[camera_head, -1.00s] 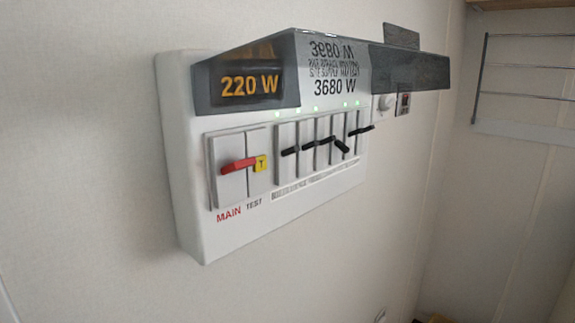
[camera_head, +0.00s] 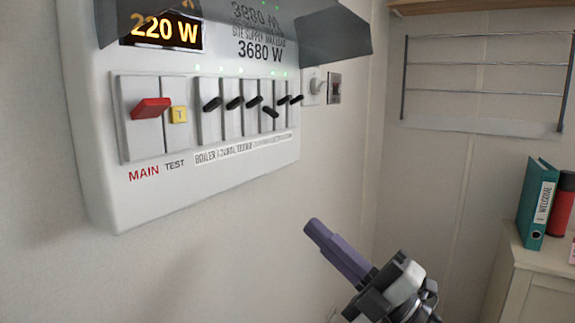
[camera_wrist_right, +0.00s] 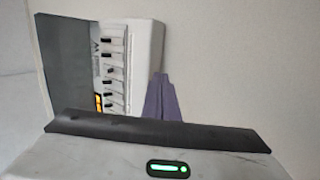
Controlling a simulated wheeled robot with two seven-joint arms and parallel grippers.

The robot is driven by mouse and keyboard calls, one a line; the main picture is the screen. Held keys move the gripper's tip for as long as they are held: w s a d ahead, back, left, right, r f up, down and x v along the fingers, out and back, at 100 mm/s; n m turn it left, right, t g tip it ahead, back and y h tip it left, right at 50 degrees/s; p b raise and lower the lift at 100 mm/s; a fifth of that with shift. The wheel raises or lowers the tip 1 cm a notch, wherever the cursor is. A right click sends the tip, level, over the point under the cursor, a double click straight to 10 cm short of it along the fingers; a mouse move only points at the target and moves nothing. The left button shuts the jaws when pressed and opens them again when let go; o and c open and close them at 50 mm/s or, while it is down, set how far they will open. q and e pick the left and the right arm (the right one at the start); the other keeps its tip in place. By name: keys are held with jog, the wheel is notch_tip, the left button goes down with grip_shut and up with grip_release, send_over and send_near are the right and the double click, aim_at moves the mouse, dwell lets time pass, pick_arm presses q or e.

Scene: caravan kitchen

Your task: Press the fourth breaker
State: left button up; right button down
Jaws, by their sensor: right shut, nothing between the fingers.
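The white breaker panel (camera_head: 185,182) is on the wall at the left in the head view. It has a red main switch (camera_head: 149,108), a yellow test button (camera_head: 179,114) and a row of black breaker levers. The fourth black lever from the left (camera_head: 270,112) hangs lower than its neighbours. My right gripper (camera_head: 313,227) is shut and empty, its purple fingers below and right of the panel, apart from it. In the right wrist view the shut fingers (camera_wrist_right: 162,98) show beside the panel (camera_wrist_right: 145,45), which appears turned sideways. My left gripper is out of view.
A dark tinted cover (camera_head: 335,35) juts out above the levers. A small wall socket or switch (camera_head: 334,88) is right of the panel. A wire rack (camera_head: 480,85) hangs on the right wall. A teal binder (camera_head: 537,203) stands on a cabinet (camera_head: 540,285) at the right.

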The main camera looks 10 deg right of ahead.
notch_tip(320, 180, up, 5)
jog(key=s+a+n+g+y+b, duration=0.2)
jog(key=n+g+y, duration=0.2)
jog(key=n, duration=0.5)
jog(key=n+h+b, duration=0.5)
jog(key=n, duration=0.7)
send_near(271, 112)
notch_tip(271, 112, down, 2)
jog(key=s+d, duration=0.1)
jog(key=d, duration=0.2)
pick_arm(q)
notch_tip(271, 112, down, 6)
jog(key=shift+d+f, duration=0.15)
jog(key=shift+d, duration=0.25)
pick_arm(e)
jog(key=shift+s+a+f+g, duration=0.1)
jog(key=shift+a+f+g, duration=0.15)
jog(key=shift+g, duration=0.15)
jog(key=p+x, duration=0.2)
jog(key=x, duration=0.6)
jog(key=shift+a+r, duration=0.25)
jog(key=shift+a, duration=0.05)
jog(key=shift+x, duration=0.8)
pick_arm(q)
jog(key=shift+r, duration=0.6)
pick_arm(e)
jog(key=shift+d+f, duration=0.1)
